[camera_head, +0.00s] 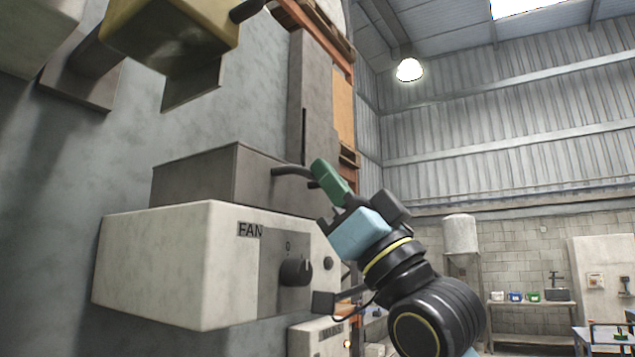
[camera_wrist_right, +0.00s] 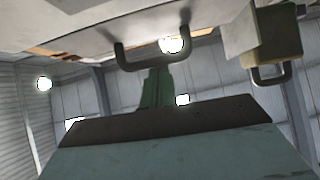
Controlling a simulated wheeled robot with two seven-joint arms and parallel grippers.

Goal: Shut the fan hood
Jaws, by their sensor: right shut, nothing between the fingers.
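The fan box (camera_head: 160,262) is a white housing on the wall in the head view, marked FAN, with a black knob (camera_head: 295,271) on its uncovered face. A grey hood (camera_head: 225,178) stands above it, with a dark bar handle (camera_head: 290,171) on its right side. My right gripper (camera_head: 320,168) is shut and empty, its green fingers by the handle's end. In the wrist view a dark U-shaped handle (camera_wrist_right: 150,62) spans just beyond the fingertips (camera_wrist_right: 157,72). I cannot tell whether they touch it. My left gripper is out of view.
A yellow hood (camera_head: 175,38) with a black handle hangs above at the upper left. Another white box (camera_head: 318,338) is below the fan box. A tall grey panel (camera_head: 316,90) and orange racking stand behind. The space right of my right arm is open.

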